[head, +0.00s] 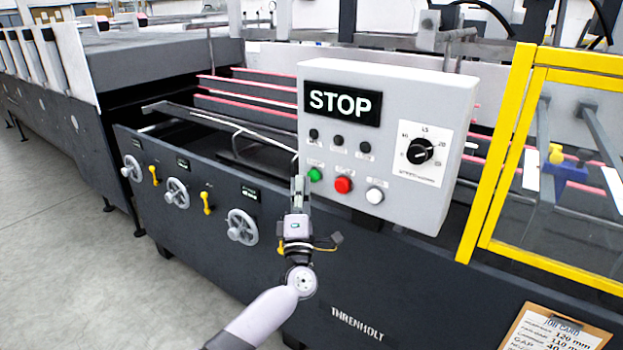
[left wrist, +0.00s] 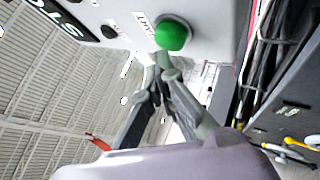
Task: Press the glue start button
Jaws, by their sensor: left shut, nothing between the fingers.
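The control box (head: 387,140) is a light grey panel with a display that reads STOP (head: 341,104). Along its lower row are a green button (head: 315,174), a red button (head: 343,185) and a white button (head: 375,195). The green button also shows large in the left wrist view (left wrist: 172,35), with a label beside it that I read only in part. My left gripper (head: 299,182) is shut and empty, just left of and below the green button. In the left wrist view its fingertips (left wrist: 163,62) are just below the green button; I cannot tell whether they touch. My right gripper is not in view.
A black dial (head: 420,151) sits on the box's right side. Grey handwheels (head: 241,227) and yellow levers (head: 207,203) line the dark machine front. A yellow-framed guard (head: 500,150) stands at the right, with a job card clipboard (head: 553,332) below. Open floor lies at the left.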

